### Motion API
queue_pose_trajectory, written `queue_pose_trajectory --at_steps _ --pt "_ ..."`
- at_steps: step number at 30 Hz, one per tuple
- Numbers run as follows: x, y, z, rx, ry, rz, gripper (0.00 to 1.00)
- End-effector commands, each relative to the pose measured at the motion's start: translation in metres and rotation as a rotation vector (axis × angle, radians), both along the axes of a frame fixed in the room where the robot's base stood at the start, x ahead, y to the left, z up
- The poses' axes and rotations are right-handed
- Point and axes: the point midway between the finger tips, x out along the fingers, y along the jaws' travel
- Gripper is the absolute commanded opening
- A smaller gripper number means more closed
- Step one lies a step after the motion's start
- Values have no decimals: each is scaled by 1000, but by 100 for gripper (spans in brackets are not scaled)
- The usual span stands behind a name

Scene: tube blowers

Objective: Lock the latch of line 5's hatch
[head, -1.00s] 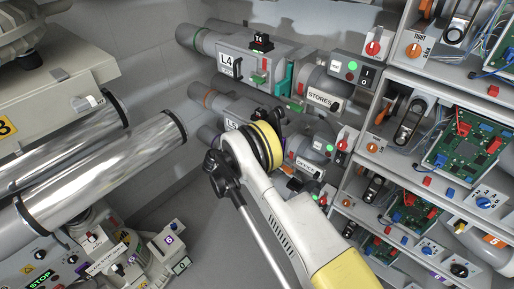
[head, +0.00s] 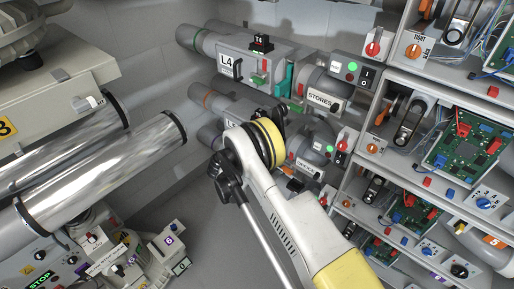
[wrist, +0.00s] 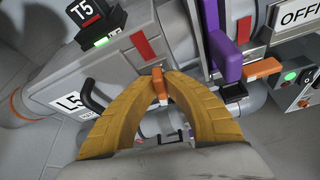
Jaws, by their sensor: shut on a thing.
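Line 5's grey housing carries an L5 label (wrist: 70,103) in the wrist view, and the label (head: 232,123) is partly covered by my arm in the head view. A small orange latch (wrist: 159,88) sits on the housing's front, below a red mark (wrist: 143,46). My gripper (wrist: 159,76) has its two yellow fingers closed around this latch. The fingers hide its sides and part of the housing. In the head view my gripper is hidden behind my arm.
A black handle (wrist: 92,97) stands left of the fingers. A T5 sign (wrist: 88,14) with a green light is above. A purple lever (wrist: 225,62) and an orange lever (wrist: 262,68) stick out close on the right. Line 4's housing (head: 231,64) is above line 5.

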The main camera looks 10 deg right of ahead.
Motion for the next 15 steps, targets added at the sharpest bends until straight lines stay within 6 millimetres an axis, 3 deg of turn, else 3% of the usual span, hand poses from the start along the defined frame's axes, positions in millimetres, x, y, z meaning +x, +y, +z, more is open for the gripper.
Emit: queue_pose_trajectory --at_steps 15 --pt "-2 -2 -2 286 -393 0 0"
